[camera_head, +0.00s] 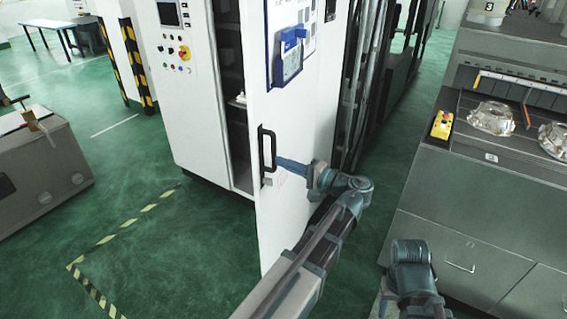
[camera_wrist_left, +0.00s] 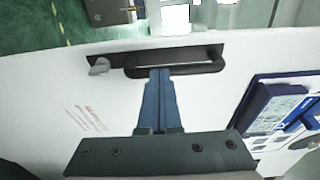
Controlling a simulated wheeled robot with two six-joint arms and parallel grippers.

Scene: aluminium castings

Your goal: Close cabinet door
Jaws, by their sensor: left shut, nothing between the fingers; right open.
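The white cabinet (camera_head: 185,125) stands at centre left. Its white door (camera_head: 290,215) is swung open, and a dark gap shows the cabinet's inside. A black handle (camera_head: 267,150) sits on the door; it also shows in the left wrist view (camera_wrist_left: 205,68). My left gripper (camera_head: 278,162) is at the handle, its blue fingers pressed together and empty. In the left wrist view the fingertips (camera_wrist_left: 160,71) meet the handle's bar; whether they touch it or the door behind is unclear. Part of my right arm shows at lower right, but its gripper is hidden.
A blue document holder (camera_head: 290,60) hangs on the door. A grey workbench (camera_head: 485,170) with metal castings (camera_head: 491,118) stands at right. A grey box-like unit (camera_head: 40,170) is at left. Green floor with striped tape lies clear in front of the cabinet.

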